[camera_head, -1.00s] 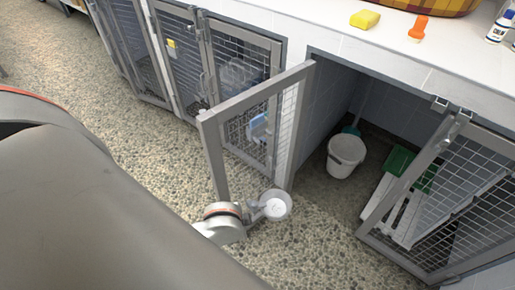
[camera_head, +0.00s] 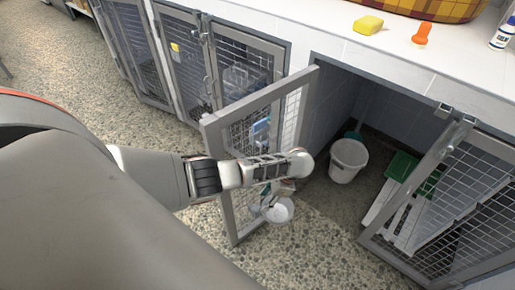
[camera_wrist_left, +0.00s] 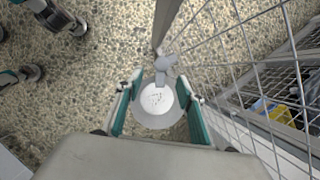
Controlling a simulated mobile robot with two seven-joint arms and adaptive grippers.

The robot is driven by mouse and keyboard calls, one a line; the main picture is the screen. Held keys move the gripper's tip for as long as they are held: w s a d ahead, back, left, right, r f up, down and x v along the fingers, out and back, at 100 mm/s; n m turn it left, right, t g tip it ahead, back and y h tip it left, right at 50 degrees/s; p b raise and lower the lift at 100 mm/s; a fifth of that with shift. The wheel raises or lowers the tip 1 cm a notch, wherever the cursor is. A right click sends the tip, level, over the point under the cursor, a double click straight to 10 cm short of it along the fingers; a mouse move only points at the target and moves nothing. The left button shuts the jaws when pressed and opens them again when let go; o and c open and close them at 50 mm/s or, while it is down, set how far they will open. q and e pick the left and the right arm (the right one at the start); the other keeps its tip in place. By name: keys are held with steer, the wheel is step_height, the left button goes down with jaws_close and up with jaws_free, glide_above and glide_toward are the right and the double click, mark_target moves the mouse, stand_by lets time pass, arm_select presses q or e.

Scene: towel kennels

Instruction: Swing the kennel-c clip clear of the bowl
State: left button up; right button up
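A small grey clip (camera_wrist_left: 165,66) lies between the bowl and the door's bar in the wrist view. My left gripper (camera_wrist_left: 157,105) is open, its teal fingers on either side of the bowl. I cannot tell whether they touch it. In the head view my left arm crosses the door and its wrist hides most of the gripper. No kennel letter is readable. My right gripper is not seen.
A white bucket (camera_head: 347,160) stands inside the open kennel. Another mesh door (camera_head: 440,215) hangs open at right, with green and white items behind it. A yellow sponge (camera_head: 368,25) and an orange object (camera_head: 421,34) lie on the counter. Pebbled floor is clear at front.

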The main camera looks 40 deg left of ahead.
mark_target(257, 207)
arm_select(q)
steer(key=shift+a+f, duration=0.25)
steer(key=shift+a, duration=0.05)
steer(key=b+x, duration=0.2)
steer(key=x, duration=0.2)
steer(key=shift+s, duration=0.15)
steer(key=shift+b+x, duration=0.55)
steer(key=shift+x, duration=0.55)
steer(key=shift+a+f, duration=0.15)
steer(key=shift+f, duration=0.3)
steer(key=shift+c, duration=1.2)
jaws_close()
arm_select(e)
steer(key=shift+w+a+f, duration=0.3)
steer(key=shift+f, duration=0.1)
